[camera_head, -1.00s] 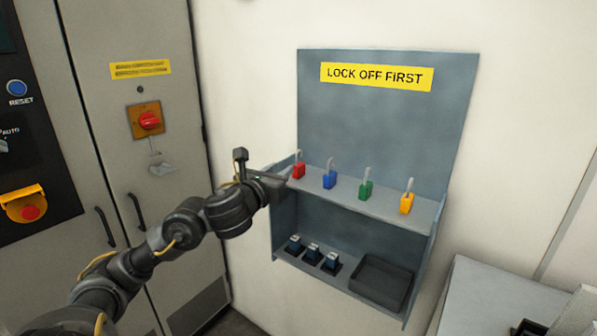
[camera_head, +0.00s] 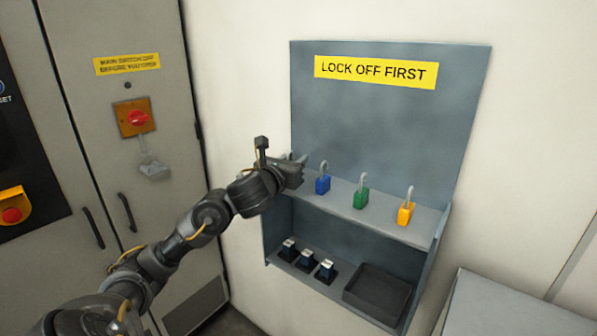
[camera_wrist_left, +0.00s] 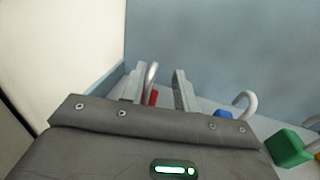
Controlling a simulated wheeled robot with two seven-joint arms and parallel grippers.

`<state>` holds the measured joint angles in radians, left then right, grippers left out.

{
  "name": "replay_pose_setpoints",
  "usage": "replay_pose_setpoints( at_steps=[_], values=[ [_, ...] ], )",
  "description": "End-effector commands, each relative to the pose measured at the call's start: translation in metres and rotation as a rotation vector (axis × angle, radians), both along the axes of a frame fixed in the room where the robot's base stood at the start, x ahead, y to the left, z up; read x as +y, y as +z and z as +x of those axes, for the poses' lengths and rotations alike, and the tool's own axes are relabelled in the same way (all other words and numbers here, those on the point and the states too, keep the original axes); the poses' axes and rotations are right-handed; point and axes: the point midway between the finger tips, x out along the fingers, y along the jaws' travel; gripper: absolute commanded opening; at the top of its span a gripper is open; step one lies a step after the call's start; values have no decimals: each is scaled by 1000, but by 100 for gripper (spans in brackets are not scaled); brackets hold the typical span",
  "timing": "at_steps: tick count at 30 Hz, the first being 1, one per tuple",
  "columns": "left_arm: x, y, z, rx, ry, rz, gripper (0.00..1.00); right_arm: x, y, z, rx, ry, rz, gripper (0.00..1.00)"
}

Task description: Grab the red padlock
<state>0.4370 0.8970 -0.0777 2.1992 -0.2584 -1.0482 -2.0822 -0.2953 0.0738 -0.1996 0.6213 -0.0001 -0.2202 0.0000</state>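In the left wrist view the red padlock (camera_wrist_left: 153,97) stands on the shelf between the two fingers of my left gripper (camera_wrist_left: 158,90). Its grey shackle rises beside the left finger, and a gap shows between the padlock and the right finger. Most of its red body is hidden behind the gripper housing. In the head view my left gripper (camera_head: 297,168) is at the left end of the upper shelf and covers the red padlock. The fingers are apart. My right gripper is not in view.
A blue padlock (camera_head: 323,184), a green padlock (camera_head: 361,197) and a yellow padlock (camera_head: 405,213) stand to the right on the upper shelf (camera_head: 383,213). Below are a dark tray (camera_head: 377,292) and several small dark items. The grey back panel (camera_head: 390,130) rises behind.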

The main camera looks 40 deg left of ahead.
Motion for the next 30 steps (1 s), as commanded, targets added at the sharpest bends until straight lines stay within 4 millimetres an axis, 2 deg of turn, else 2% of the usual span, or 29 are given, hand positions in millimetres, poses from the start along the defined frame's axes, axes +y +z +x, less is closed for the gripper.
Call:
replay_pose_setpoints(
  at_steps=[3, 6, 13, 25, 30],
  values=[
    [6, 0, -4, -1, 10, 2, 30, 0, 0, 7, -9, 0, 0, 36],
    [10, 0, -7, 0, 16, 2, 30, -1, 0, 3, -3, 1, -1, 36],
    [10, 0, -7, 1, 17, 2, 0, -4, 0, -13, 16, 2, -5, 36],
    [8, 1, -6, -1, 14, 1, 0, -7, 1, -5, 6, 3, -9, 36],
    [8, 10, -6, -2, 14, 2, 0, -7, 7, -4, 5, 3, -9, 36]
  ],
)
